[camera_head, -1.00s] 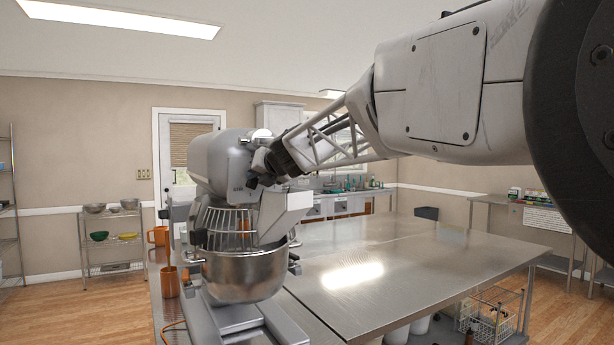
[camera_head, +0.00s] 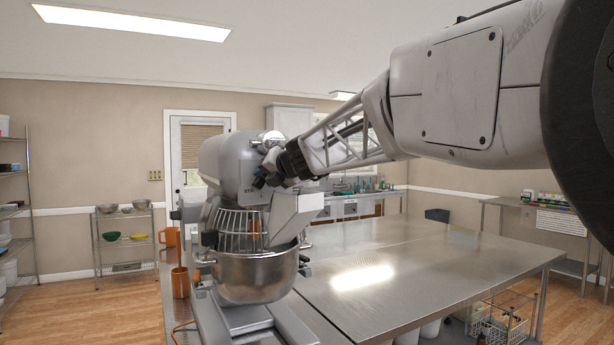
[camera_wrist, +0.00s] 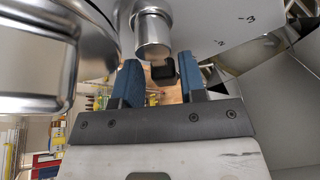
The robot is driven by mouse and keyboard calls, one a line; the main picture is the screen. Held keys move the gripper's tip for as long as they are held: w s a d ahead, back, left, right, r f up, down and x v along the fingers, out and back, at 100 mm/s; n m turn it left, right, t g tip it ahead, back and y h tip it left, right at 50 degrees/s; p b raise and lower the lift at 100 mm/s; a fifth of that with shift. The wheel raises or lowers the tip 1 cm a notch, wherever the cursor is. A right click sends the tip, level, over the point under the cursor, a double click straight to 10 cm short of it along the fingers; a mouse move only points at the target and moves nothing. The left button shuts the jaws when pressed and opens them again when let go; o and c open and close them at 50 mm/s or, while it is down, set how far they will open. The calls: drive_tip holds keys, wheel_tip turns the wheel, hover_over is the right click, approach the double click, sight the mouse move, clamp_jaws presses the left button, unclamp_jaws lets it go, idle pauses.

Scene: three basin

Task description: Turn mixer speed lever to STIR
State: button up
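The grey stand mixer (camera_head: 224,160) with its wire guard and steel bowl (camera_head: 255,277) stands on the table's left end. My gripper (camera_head: 264,178) is at the upper right side of the mixer head; its fingers are hard to make out there. In the wrist view, the two blue fingers of my gripper (camera_wrist: 160,82) are apart. A small black knob, seemingly the speed lever's end (camera_wrist: 164,71), lies between them, nearer the right finger. A gap shows on its left. Numbers are printed on the grey panel (camera_wrist: 222,22); STIR is not readable.
A round steel hub (camera_wrist: 152,34) is close above the fingertips in the wrist view. The steel table (camera_head: 400,255) is clear to the right of the mixer. Orange mugs (camera_head: 180,282) stand left of the bowl.

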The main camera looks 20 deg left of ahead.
drive_tip(key=shift+o, duration=1.1)
drive_tip(key=v, duration=0.8)
drive_tip(key=shift+w, duration=0.1)
